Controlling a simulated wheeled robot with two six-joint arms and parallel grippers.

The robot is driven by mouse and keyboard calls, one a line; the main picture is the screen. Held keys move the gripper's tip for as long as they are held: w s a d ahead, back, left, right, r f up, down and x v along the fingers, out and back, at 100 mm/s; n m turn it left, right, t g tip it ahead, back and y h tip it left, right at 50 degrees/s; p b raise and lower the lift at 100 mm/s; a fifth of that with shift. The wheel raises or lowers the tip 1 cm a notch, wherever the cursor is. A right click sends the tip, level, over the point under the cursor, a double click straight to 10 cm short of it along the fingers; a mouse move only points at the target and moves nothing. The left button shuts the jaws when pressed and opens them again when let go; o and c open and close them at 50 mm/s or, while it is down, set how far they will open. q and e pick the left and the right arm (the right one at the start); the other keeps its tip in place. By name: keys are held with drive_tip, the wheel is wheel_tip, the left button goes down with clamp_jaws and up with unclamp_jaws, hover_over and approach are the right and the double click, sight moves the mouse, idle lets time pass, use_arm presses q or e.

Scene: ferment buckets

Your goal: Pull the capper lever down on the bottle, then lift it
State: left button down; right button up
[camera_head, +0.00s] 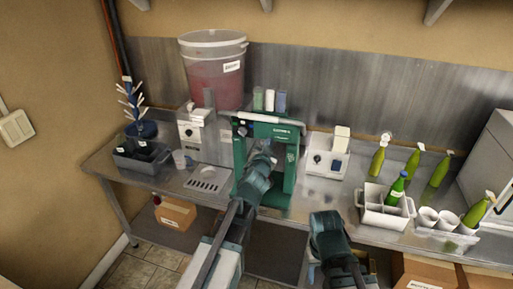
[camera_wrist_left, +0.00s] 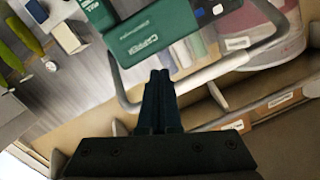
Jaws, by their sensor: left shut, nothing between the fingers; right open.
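The green capper (camera_head: 289,160) stands on the steel bench in the middle of the head view. Its pale grey lever bar (camera_head: 268,118) is raised across the top, and the bar also shows as a bent loop in the left wrist view (camera_wrist_left: 205,75). My left gripper (camera_head: 266,150) is in front of the capper. In the left wrist view its fingers (camera_wrist_left: 160,80) are shut and empty, pointing at the lever bar; I cannot tell whether they touch it. My arm hides any bottle in the capper. My right gripper (camera_head: 325,222) is open, low at the bench front.
A red-filled bucket (camera_head: 214,75) stands behind, left of the capper. A bottle-drying tree (camera_head: 133,105) and dark tub (camera_head: 140,155) are at left. A white device (camera_head: 325,165), a bottle crate (camera_head: 383,215) and several green bottles (camera_head: 378,160) are at right.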

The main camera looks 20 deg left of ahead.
use_arm(q)
drive_tip(key=s+a+f+n+t+h+b, duration=0.1)
drive_tip(key=s+a+f+n+t+b, duration=0.25)
drive_tip(key=n+b, duration=0.65)
drive_tip(key=s+a+f+n+t+h+b, duration=0.1)
drive_tip(key=s+a+f+n+t+b, duration=0.3)
drive_tip(key=n+b, duration=0.65)
use_arm(e)
wheel_tip(320, 180, down, 21)
drive_tip(key=p, duration=0.2)
use_arm(q)
drive_tip(key=w+d+r+n+t+p, duration=0.1)
drive_tip(key=w+r+p, duration=0.7)
drive_tip(key=w+r, duration=0.2)
drive_tip(key=shift+w+d, duration=0.4)
drive_tip(key=shift+w, duration=0.35)
use_arm(e)
wheel_tip(320, 180, up, 8)
drive_tip(key=shift+r, duration=0.15)
